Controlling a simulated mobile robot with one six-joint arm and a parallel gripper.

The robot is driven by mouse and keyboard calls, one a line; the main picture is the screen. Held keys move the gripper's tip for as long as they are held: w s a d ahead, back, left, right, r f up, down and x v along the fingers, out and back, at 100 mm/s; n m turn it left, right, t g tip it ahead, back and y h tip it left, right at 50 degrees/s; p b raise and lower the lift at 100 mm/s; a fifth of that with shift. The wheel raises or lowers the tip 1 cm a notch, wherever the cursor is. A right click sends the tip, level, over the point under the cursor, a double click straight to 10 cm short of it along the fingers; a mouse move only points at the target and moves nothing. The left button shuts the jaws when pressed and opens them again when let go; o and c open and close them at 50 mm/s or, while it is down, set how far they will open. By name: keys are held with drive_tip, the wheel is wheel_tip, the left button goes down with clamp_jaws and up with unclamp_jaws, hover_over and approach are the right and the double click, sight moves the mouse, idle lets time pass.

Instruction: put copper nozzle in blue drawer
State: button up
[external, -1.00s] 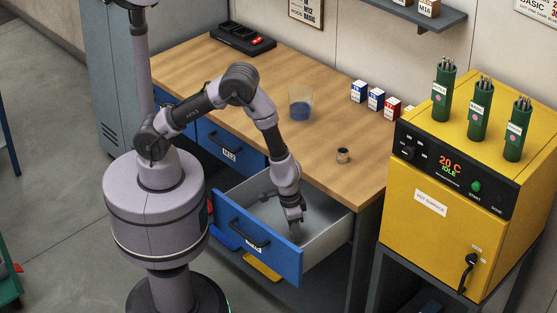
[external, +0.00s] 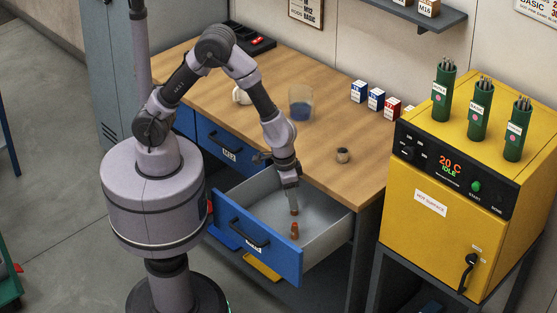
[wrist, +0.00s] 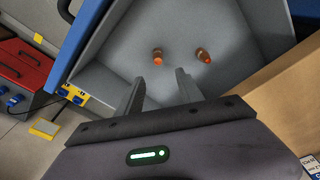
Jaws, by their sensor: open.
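The blue drawer (external: 238,228) is pulled open below the bench top, and its blue front also shows in the wrist view (wrist: 88,28). Two copper nozzles are on its grey floor. One copper nozzle (external: 294,231) stands or leans nearer the drawer front, and the other (external: 296,212) is just below my fingers. In the wrist view, one copper nozzle (wrist: 157,56) is ahead of the fingertips and another (wrist: 203,54) is to its right. My gripper (wrist: 160,80) is open and empty, pointing down over the drawer; it also shows in the external view (external: 292,205).
A yellow furnace (external: 425,215) stands at right. Drawer walls surround my fingers.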

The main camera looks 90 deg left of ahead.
drive_tip(key=s+a+r+m+t, duration=0.1)
drive_tip(key=a+r, duration=0.1)
drive_tip(key=r, duration=0.5)
drive_tip(key=s+a+r+m+t, duration=0.1)
drive_tip(key=s+a+r, duration=0.1)
drive_tip(key=r, duration=0.4)
drive_tip(key=s+a+r+m+t, duration=0.1)
drive_tip(key=s+a+r+m, duration=0.1)
drive_tip(key=s+r, duration=0.4)
drive_tip(key=s+a+r+m+t+y, duration=0.1)
drive_tip(key=s+a+r+m, duration=0.2)
drive_tip(key=s+r, duration=0.3)
drive_tip(key=s+a, duration=0.1)
drive_tip(key=s, duration=0.2)
drive_tip(key=shift+s+a+r+y, duration=0.2)
drive_tip(key=shift+s+r+y, duration=0.1)
drive_tip(key=shift+r, duration=0.1)
drive_tip(key=shift+w, duration=0.1)
